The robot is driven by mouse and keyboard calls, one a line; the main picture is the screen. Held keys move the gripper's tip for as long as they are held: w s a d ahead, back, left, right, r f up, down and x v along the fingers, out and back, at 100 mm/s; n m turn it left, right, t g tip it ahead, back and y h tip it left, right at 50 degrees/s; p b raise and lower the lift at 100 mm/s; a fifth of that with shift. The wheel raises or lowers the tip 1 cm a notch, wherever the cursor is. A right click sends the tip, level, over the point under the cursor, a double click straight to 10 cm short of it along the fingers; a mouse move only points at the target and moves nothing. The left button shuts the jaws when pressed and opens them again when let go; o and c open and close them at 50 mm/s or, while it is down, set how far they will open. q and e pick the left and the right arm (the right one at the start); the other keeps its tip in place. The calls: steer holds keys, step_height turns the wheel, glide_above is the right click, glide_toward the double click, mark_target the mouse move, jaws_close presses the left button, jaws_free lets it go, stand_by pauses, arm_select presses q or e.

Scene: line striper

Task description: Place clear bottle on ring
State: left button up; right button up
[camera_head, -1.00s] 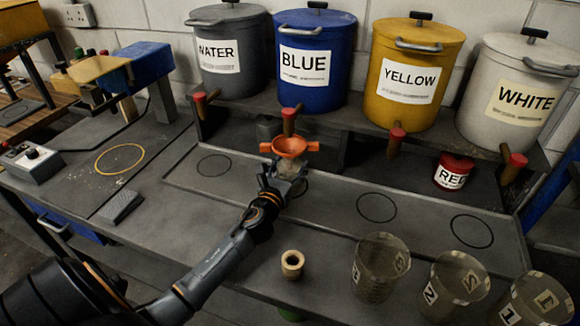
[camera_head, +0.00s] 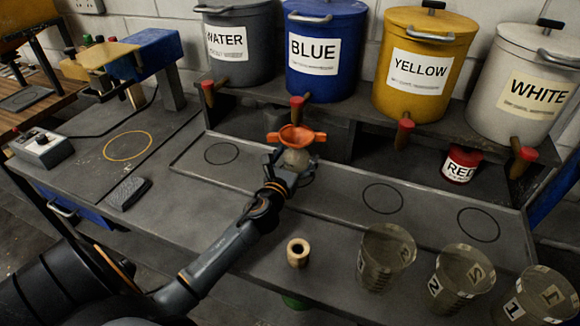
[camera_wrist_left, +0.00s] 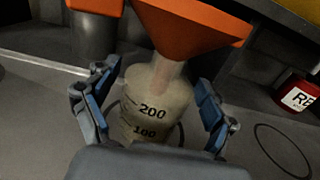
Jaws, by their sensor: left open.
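The clear bottle (camera_head: 297,158) with 100 and 200 marks stands upright under the blue bucket's tap. An orange funnel (camera_head: 296,138) sits in its mouth. In the left wrist view the bottle (camera_wrist_left: 150,108) stands with a dark ring (camera_wrist_left: 181,134) showing around its base. That ring is mostly hidden by my gripper in the head view (camera_head: 307,181). My left gripper (camera_head: 290,163) is open, with one finger on each side of the bottle; gaps show between fingers and bottle in the wrist view. My right gripper is not in view.
Water (camera_head: 238,45), blue (camera_head: 325,75), yellow (camera_head: 415,85) and white (camera_head: 510,115) buckets with taps stand on the shelf behind. Several marked cups (camera_head: 385,258) stand front right. A yellow ring (camera_head: 127,146) lies left. Other black rings (camera_head: 383,198) are empty.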

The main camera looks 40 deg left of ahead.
arm_select(q)
steer(key=b+v, duration=0.1)
steer(key=v, duration=1)
steer(key=shift+f, duration=0.1)
steer(key=shift+s+d, duration=0.15)
steer(key=shift+s, duration=0.2)
